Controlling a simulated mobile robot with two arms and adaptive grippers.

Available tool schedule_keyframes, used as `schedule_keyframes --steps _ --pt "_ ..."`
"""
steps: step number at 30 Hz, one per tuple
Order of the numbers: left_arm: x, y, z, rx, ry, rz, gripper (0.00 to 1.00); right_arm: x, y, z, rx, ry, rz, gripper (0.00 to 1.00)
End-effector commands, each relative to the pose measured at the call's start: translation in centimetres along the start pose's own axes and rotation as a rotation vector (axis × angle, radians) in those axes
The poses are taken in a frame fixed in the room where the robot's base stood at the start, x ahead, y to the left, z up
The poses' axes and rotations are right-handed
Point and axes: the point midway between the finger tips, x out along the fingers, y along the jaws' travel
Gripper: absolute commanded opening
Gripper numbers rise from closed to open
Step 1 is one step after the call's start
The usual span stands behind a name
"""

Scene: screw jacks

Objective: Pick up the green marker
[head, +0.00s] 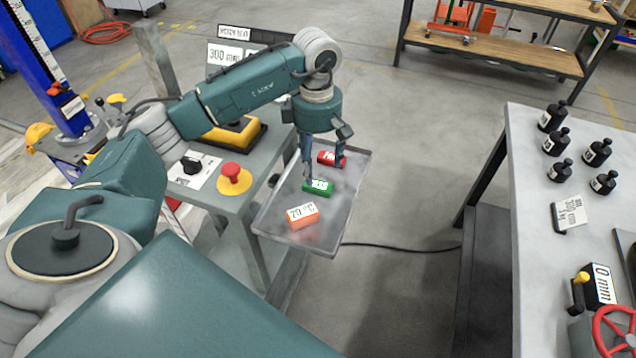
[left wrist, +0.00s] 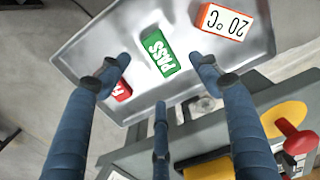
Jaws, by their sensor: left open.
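The green marker (head: 318,187) is a small block with a white PASS label, lying on a grey metal tray (head: 270,226). My left gripper (head: 325,165) is over the tray, fingers pointing down, close to the green marker and the red marker. In the left wrist view the green marker (left wrist: 160,51) lies ahead of the spread fingers of my left gripper (left wrist: 158,78), with nothing held between them. Whether a finger touches the marker cannot be told. My right gripper is not in view.
A red marker (head: 331,159) lies behind the green one, partly hidden by a finger. An orange block (head: 303,215) marked 20 °C lies in front. A red stop button (head: 233,176) stands left of the tray. A table (head: 540,215) with several black bottles is at right.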

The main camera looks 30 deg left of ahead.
Motion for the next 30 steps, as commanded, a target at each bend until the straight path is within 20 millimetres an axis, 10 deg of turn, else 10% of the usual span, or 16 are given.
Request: schedule_keyframes --steps 23,30 --pt "6.0 -0.2 0.6 0.0 0.0 0.0 0.64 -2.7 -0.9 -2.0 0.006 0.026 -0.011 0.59" --pt "5.9 -0.2 0.6 0.0 0.0 0.001 0.16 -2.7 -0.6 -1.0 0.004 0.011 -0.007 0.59"
